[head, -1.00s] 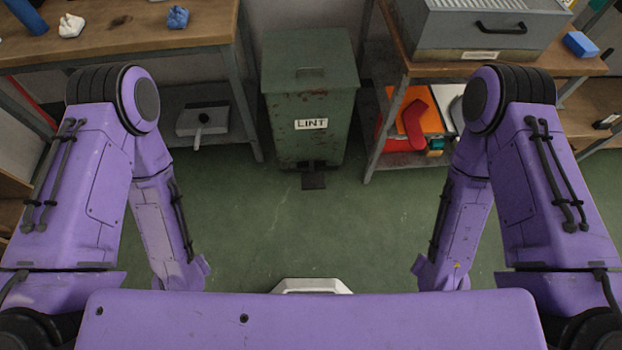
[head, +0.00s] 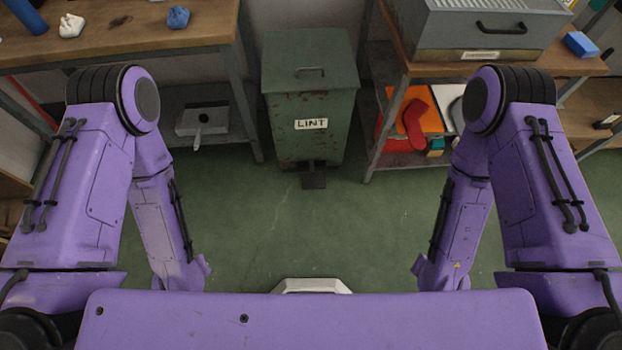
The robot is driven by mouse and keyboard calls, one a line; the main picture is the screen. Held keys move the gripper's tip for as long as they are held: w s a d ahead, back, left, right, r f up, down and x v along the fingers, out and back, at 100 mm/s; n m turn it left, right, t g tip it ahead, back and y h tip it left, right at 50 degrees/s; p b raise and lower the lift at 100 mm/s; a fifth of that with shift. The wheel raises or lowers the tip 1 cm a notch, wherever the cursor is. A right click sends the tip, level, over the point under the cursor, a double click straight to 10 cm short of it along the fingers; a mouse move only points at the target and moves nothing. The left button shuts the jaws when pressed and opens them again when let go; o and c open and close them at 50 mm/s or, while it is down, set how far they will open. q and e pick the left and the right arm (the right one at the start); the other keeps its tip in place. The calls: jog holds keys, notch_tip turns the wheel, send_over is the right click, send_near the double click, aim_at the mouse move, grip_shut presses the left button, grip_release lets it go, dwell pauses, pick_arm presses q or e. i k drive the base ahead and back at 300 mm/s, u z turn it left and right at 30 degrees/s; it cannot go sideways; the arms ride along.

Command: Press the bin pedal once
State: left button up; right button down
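The green, rust-marked bin (head: 300,146) with a white "LINT" label (head: 311,124) stands upright on the floor in the upper middle of the head view. Its lid (head: 309,60), with a small handle, looks shut. The dark pedal (head: 313,181) sticks out at floor level from the middle of the bin's front. Nothing visible rests on the pedal. My two purple arms hang down on either side, well apart from the bin. Both grippers are out of sight, past the forearm ends at the lower edge of the view.
A wooden workbench (head: 120,30) stands left of the bin, with a dustpan (head: 203,120) on its lower shelf. A shelf unit (head: 500,65) stands right, carrying a grey metal box (head: 490,30) and, below, a red sock shape (head: 415,122). The green floor (head: 310,235) before the bin is clear.

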aim_at(312, 180)
jog(key=k, duration=0.65)
jog(key=u, duration=0.45)
jog(key=i, duration=1.6)
jog(key=z, duration=0.35)
